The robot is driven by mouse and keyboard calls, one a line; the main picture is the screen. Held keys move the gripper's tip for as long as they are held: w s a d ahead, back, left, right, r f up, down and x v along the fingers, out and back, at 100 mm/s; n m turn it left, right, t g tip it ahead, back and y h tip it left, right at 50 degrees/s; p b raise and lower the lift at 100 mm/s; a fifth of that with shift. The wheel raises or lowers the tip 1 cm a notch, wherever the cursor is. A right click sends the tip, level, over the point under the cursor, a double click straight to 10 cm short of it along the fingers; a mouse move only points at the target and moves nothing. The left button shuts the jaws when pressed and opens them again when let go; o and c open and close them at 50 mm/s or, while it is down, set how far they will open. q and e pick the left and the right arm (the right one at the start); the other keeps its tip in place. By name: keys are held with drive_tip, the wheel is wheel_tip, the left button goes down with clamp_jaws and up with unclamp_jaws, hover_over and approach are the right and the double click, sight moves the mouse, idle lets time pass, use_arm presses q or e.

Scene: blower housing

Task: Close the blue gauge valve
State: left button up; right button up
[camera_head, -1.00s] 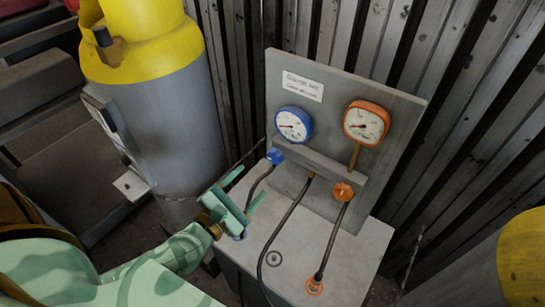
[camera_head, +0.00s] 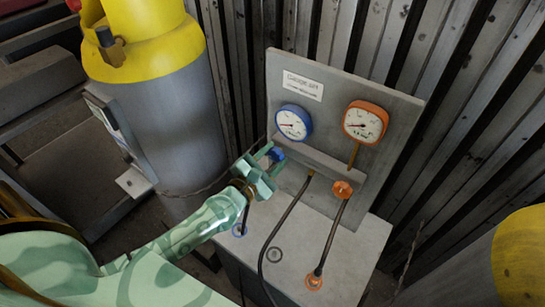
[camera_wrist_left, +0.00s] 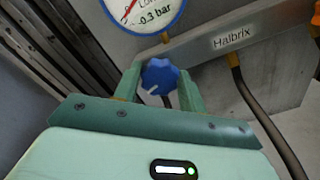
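The blue gauge valve (camera_wrist_left: 160,76) is a lobed knob with a white mark, below the blue-rimmed gauge (camera_head: 293,123). In the head view the knob (camera_head: 275,155) is partly hidden by my left gripper (camera_head: 274,157). In the left wrist view my left gripper's two fingers (camera_wrist_left: 160,84) stand on either side of the knob, close against it, so it looks shut on the knob. The blue gauge also shows at the top of the left wrist view (camera_wrist_left: 145,10), its lower face marked 0.3 bar. My right gripper is not in view.
An orange gauge (camera_head: 365,122) and an orange valve (camera_head: 342,189) are to the right on the grey panel (camera_head: 345,85). Dark hoses (camera_head: 287,222) run down to the box top (camera_head: 350,250). A yellow-topped cylinder (camera_head: 165,100) stands at the left, another (camera_head: 520,255) at the lower right.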

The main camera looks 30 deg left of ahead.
use_arm(q)
drive_tip(key=shift+m, duration=0.3)
drive_tip(key=m+p, duration=0.3)
drive_tip(key=m, duration=0.2)
drive_tip(key=shift+m, duration=0.3)
drive_tip(key=m+p, duration=0.1)
drive_tip(key=m, duration=0.2)
drive_tip(key=shift+m+p, duration=0.3)
drive_tip(key=shift+p, duration=0.1)
drive_tip(key=m+p, duration=0.1)
drive_tip(key=m, duration=0.2)
drive_tip(key=shift+m+p, duration=0.3)
drive_tip(key=shift+p, duration=0.05)
drive_tip(key=m+p, duration=0.1)
drive_tip(key=m, duration=0.3)
drive_tip(key=shift+f+p, duration=0.15)
drive_tip(key=shift+p, duration=0.15)
drive_tip(key=shift+m+p, duration=0.5)
drive_tip(key=shift+m, duration=1.6)
drive_tip(key=shift+s+f, duration=0.1)
drive_tip(key=o, duration=1)
drive_tip(key=shift+c, duration=0.2)
